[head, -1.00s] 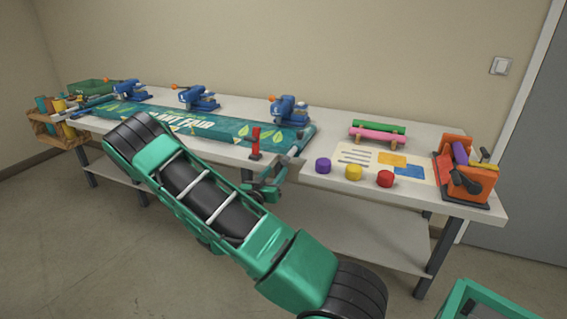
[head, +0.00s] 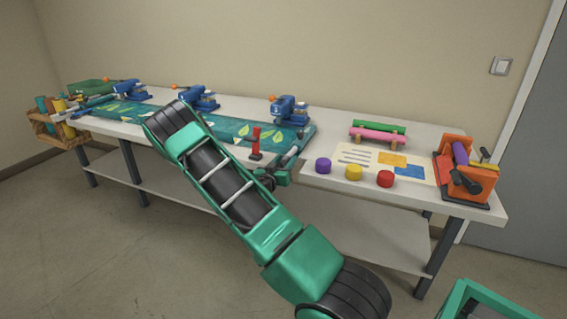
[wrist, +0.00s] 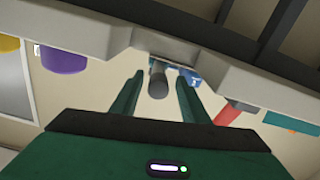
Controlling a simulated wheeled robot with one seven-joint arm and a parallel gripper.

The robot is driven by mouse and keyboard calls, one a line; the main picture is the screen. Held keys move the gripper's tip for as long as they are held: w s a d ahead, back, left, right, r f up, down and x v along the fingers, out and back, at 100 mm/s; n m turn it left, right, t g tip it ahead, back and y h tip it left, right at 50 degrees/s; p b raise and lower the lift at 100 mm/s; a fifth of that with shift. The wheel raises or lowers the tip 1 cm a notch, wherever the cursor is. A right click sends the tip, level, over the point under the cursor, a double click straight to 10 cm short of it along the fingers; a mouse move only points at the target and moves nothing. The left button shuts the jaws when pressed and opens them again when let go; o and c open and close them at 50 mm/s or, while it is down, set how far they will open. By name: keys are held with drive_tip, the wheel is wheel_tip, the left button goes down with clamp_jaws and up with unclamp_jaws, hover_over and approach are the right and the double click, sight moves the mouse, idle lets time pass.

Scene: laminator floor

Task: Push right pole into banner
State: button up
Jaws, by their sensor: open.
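The teal banner (head: 225,128) with leaf prints lies flat along the table, partly hidden behind my arm. In the wrist view, the right pole (wrist: 157,84) shows as a dark round end between my fingertips, with a gap on each side. My gripper (wrist: 159,80) is open, its two green fingers on either side of that end. In the head view my gripper (head: 288,165) is at the table's front edge, by the banner's right end. How far the pole reaches into the banner is hidden.
A red upright post (head: 256,145) stands just left of my gripper. Purple (head: 323,165), yellow (head: 354,172) and red (head: 385,178) cylinders stand to the right. Several blue clamps, including one (head: 288,110), line the banner's back edge. An orange machine (head: 464,170) stands at the right end.

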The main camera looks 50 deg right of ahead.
sight(283, 162)
clamp_jaws()
drive_tip(key=x, duration=0.4)
drive_tip(key=shift+w, duration=0.15)
unclamp_jaws()
drive_tip(key=v, duration=1)
drive_tip(key=shift+a, duration=0.35)
